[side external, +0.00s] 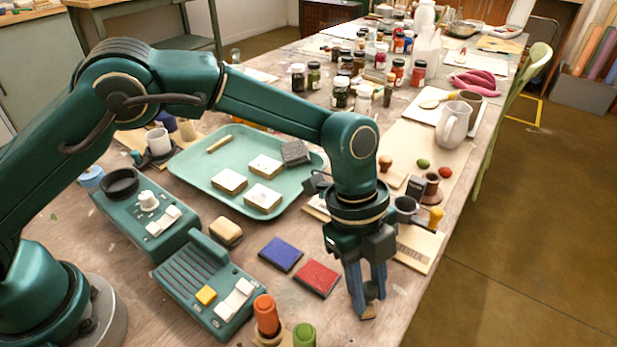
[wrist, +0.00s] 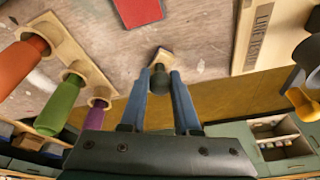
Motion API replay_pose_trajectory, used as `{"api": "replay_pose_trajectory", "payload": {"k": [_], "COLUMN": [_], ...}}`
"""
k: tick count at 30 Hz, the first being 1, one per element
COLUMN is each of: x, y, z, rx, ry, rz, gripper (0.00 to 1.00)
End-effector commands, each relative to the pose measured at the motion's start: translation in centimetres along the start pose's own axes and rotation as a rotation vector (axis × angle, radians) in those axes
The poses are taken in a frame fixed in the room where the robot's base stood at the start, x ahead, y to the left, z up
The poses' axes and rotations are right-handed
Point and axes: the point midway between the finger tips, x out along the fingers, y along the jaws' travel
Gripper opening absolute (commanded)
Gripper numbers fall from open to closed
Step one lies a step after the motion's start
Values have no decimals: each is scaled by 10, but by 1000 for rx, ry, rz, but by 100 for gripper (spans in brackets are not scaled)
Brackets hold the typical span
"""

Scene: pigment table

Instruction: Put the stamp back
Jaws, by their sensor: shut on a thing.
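My gripper (side external: 367,289) points down near the table's right edge and is shut on a stamp. The stamp has a dark handle and a small wooden block (side external: 368,312) at its lower end. In the wrist view the stamp (wrist: 161,60) sits between the blue fingertips (wrist: 160,82); the fingers hide part of its handle. I cannot tell whether the block touches the table. A red pad (side external: 316,278) and a blue pad (side external: 281,254) lie left of my gripper. A wooden board with printed lettering (side external: 415,250) lies behind it, with knobbed pieces and a yellow-topped one (side external: 436,217) nearby.
A wooden rack (wrist: 72,52) holds orange (wrist: 20,62), green (wrist: 60,105) and purple (wrist: 97,115) handles. A green tray (side external: 190,170) carries several pale blocks. Two green devices (side external: 205,285) stand at left. Jars (side external: 340,95) crowd the back. The table's right edge is close.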

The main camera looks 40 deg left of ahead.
Motion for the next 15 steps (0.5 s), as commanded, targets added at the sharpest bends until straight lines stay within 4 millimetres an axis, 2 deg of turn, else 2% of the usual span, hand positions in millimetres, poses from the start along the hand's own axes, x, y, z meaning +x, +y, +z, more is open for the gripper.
{"api": "replay_pose_trajectory", "payload": {"k": [1, 2, 3, 4, 15], "x": [2, 2, 2, 2, -1], "y": [0, 0, 0, 0, 0], "z": [1, 1, 1, 1, 0], "rx": [-1, 0, 0, 0, 0], "ry": [0, 0, 0, 0, 0], "rz": [2, 2, 1, 1, -1], "gripper": [0, 34, 49, 60, 60]}}
